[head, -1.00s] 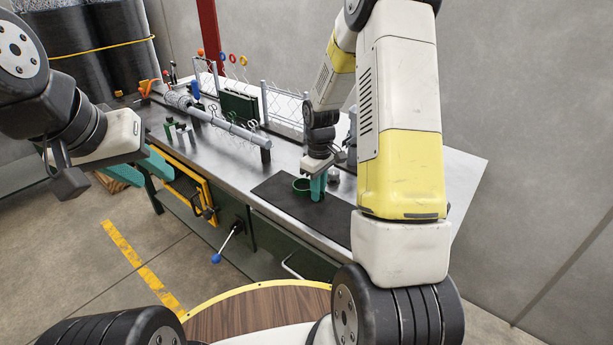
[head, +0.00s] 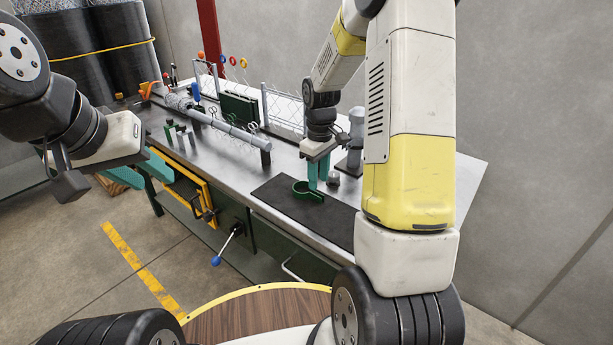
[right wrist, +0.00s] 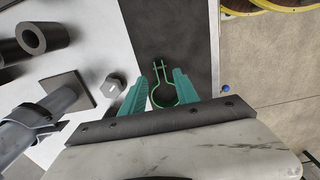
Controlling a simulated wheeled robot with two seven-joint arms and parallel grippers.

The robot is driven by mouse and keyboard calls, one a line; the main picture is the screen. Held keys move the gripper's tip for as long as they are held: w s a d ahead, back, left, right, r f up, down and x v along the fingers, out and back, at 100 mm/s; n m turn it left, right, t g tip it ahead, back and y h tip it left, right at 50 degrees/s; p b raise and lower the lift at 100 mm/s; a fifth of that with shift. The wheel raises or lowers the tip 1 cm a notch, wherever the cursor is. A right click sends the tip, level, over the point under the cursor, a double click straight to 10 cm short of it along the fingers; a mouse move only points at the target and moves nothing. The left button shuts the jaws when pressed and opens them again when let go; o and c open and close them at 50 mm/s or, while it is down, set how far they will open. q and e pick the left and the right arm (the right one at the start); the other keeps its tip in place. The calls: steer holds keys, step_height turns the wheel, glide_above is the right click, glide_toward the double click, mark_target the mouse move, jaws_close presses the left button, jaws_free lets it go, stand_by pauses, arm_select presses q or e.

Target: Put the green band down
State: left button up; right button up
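The green band (head: 308,194), a ring with two tabs, lies on the dark mat (head: 275,190) at the bench's front. My right gripper (head: 317,184) is just behind and above it, teal fingers spread, empty. My left gripper (head: 142,176) hangs off the bench's left front edge, fingers apart and empty.
A long roller (head: 225,126) and chain-link mesh (head: 285,108) are farther back. The mat's front is clear.

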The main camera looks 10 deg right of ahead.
mark_target(318, 194)
steer(key=s+a+r+m+t, duration=0.1)
steer(key=s+r+m, duration=0.1)
steer(key=s+r, duration=0.5)
steer(key=s+a+r+m+t, duration=0.1)
steer(key=s+a+r+t, duration=0.15)
steer(key=r, duration=0.85)
steer(key=s+a+r+m+t+y, duration=0.2)
steer(key=s+r+m, duration=0.2)
steer(key=s, duration=0.8)
steer(key=shift+s+t, duration=0.35)
steer(key=shift+s, duration=0.05)
